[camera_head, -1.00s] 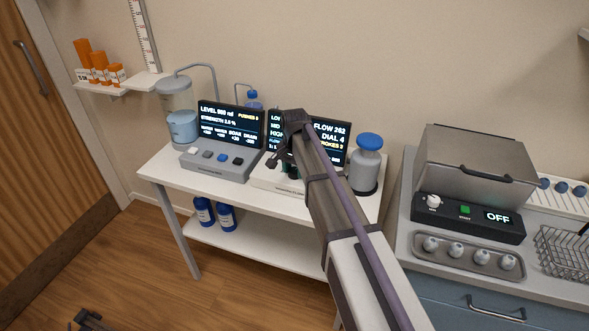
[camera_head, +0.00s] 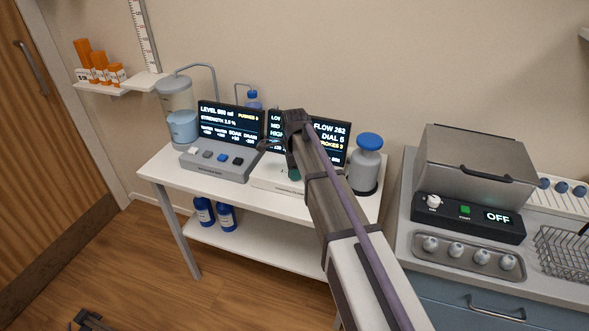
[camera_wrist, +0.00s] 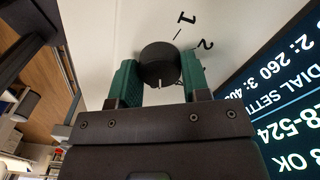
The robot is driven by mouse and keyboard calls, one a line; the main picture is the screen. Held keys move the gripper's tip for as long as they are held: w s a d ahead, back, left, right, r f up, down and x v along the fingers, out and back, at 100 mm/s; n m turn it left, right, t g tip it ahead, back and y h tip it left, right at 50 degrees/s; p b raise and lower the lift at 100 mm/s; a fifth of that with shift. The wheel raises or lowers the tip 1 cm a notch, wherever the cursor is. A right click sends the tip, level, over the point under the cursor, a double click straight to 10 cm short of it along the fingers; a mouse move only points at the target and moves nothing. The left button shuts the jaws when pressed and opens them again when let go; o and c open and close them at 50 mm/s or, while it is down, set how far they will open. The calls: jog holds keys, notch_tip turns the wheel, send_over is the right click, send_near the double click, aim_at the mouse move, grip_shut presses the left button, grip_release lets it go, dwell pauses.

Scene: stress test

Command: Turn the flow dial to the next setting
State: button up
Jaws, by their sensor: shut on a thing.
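The flow dial, a round black knob (camera_wrist: 158,60), sits on a white panel with the marks 1 and 2 beside it in the wrist view. My gripper (camera_wrist: 160,82) has its two green fingers on either side of the knob and is shut on it. In the head view my gripper (camera_head: 294,174) shows only in part at the white unit (camera_head: 268,176), and my arm covers the dial.
Left of the unit stands a grey console (camera_head: 213,163) with several buttons. A grey bottle with a blue cap (camera_head: 367,166) stands close on the right. Farther right are a steel box (camera_head: 476,165) and a tray (camera_head: 468,259) on a counter.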

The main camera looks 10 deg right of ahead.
jog(key=shift+m, duration=0.8)
jog(key=o, duration=0.9)
notch_tip(320, 180, up, 11)
jog(key=p, duration=1)
jog(key=shift+f+p, duration=0.1)
jog(key=shift+p, duration=0.3)
